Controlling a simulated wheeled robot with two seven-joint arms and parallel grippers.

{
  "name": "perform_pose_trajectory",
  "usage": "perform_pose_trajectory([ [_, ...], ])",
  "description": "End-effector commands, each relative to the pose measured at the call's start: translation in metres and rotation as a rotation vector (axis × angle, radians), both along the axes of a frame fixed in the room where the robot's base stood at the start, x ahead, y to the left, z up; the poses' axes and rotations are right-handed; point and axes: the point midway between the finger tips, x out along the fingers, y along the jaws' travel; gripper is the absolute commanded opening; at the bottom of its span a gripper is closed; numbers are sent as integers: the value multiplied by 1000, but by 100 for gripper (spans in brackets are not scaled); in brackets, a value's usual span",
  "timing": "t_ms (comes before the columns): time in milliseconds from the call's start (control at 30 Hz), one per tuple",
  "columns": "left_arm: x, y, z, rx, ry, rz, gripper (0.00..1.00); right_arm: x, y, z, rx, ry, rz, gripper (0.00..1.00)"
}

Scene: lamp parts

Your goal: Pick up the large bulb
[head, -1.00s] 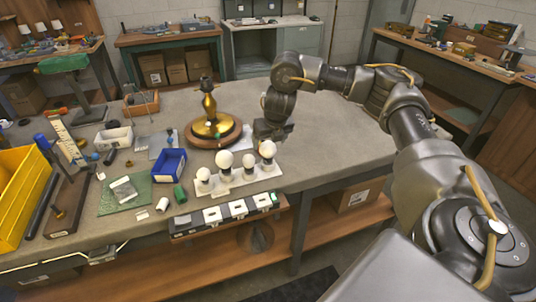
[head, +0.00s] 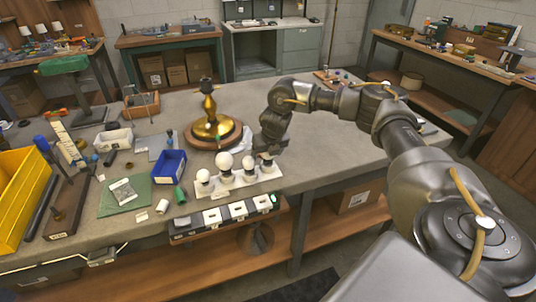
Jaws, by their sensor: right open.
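A white bulb holder (head: 236,184) stands near the front edge of the workbench with a row of white bulbs. A large round bulb (head: 225,162) stands second from the left. Smaller bulbs stand beside it, one at the left end (head: 203,175) and one to its right (head: 249,163). The bulb at the right end, also large in the earlier view, is mostly hidden behind my right gripper (head: 268,157). That gripper is open and points down at this right-end position; I cannot tell whether it touches the bulb. My left gripper is not in view.
A brass lamp base (head: 212,126) on a wooden disc stands behind the holder. A strip with white switch plates (head: 238,209) lies in front. A blue bin (head: 169,166), green mat (head: 125,193) and yellow bin (head: 22,195) are left. The bench's right part is mostly clear.

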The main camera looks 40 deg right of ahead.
Motion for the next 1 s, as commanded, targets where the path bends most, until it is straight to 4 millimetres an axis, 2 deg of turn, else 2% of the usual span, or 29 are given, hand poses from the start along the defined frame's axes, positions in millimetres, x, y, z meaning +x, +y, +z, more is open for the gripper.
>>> perform_pose_trajectory([
  [67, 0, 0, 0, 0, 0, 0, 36, 0, 0, 0, 0, 0, 0, 73],
  [367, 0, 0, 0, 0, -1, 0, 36, 0, 0, 0, 0, 0, 0, 33],
  [767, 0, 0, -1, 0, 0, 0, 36, 0, 0, 7, 1, -1, -1, 33],
  [967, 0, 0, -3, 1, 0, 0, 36, 1, 0, 32, 1, -3, 1, 33],
  [1000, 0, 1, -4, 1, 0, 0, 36, -2, 6, 37, 2, -3, 4, 33],
])
